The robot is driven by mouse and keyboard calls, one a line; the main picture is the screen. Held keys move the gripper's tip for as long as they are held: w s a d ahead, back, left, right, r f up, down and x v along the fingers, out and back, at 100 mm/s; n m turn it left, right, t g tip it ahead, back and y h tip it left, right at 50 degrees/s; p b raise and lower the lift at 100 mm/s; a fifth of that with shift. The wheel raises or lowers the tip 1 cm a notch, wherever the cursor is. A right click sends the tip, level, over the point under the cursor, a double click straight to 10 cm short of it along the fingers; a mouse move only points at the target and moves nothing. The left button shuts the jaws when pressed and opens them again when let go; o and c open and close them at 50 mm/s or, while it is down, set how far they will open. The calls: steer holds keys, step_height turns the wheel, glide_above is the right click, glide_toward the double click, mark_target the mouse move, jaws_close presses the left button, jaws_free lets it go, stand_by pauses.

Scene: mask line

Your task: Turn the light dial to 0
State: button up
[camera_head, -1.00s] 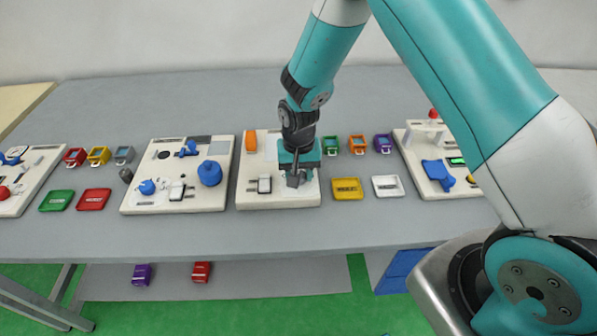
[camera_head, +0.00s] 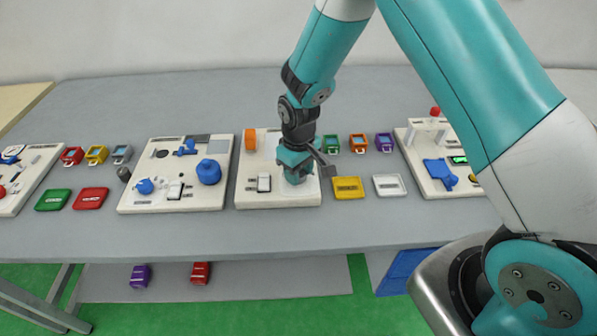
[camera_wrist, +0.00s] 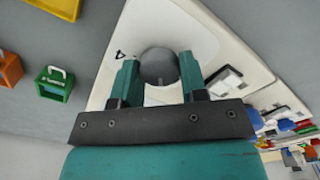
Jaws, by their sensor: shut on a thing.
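The light dial (camera_wrist: 158,64) is a round grey knob on a white panel (camera_wrist: 108,78), between the two teal fingers of my gripper (camera_wrist: 160,80) in the wrist view. My gripper is shut on it, one finger on each side. A small black mark (camera_wrist: 120,54) shows on the pale disc beside the dial. In the head view my gripper (camera_head: 296,172) is down over the right half of the white panel (camera_head: 250,200) and hides most of the dial. Any numbers around the dial are too small to read.
A black-and-white rocker switch (camera_head: 264,183) and an orange part (camera_head: 250,140) sit on the same panel. Yellow (camera_head: 348,188) and white (camera_head: 389,186) trays lie just to its right. Another panel with a blue knob (camera_head: 209,172) stands to its left.

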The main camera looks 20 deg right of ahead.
steer(key=n, duration=0.4)
steer(key=shift+n, duration=0.3)
stand_by(0.4)
steer(key=o, duration=0.9)
steer(key=shift+r+b, duration=0.15)
steer(key=shift+b, duration=0.15)
step_height(320, 180, up, 17)
steer(key=shift+r+b, duration=0.1)
steer(key=shift+b, duration=0.8)
